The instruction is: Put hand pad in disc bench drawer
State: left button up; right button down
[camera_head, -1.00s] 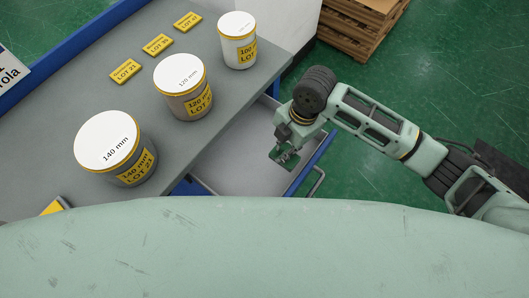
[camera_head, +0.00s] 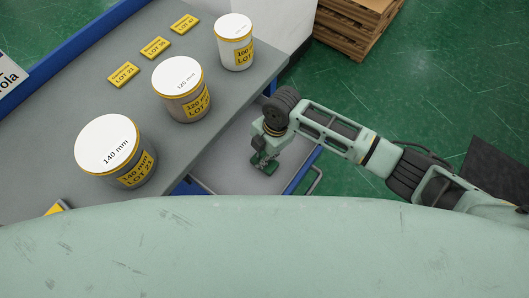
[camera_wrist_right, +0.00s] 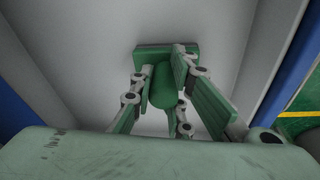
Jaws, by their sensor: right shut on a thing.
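The hand pad (camera_head: 270,169) is green, with a flat plate and a darker round handle that shows in the right wrist view (camera_wrist_right: 165,90). My right gripper (camera_head: 264,160) is shut on the handle, with its fingers on both sides. The disc bench drawer (camera_head: 222,165) is pulled open, with a pale grey inside and a blue front with a handle. The pad is over the drawer's inside, near its front; I cannot tell whether it touches the floor. My left gripper is out of view.
Stacked brown boards (camera_head: 355,25) stand on the green floor.

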jog(key=c, duration=1.6)
grip_release()
jog(key=shift+f, duration=0.1)
jog(key=shift+c, duration=0.2)
notch_tip(320, 180, up, 12)
jog(key=d, duration=0.2)
jog(key=shift+w, duration=0.35)
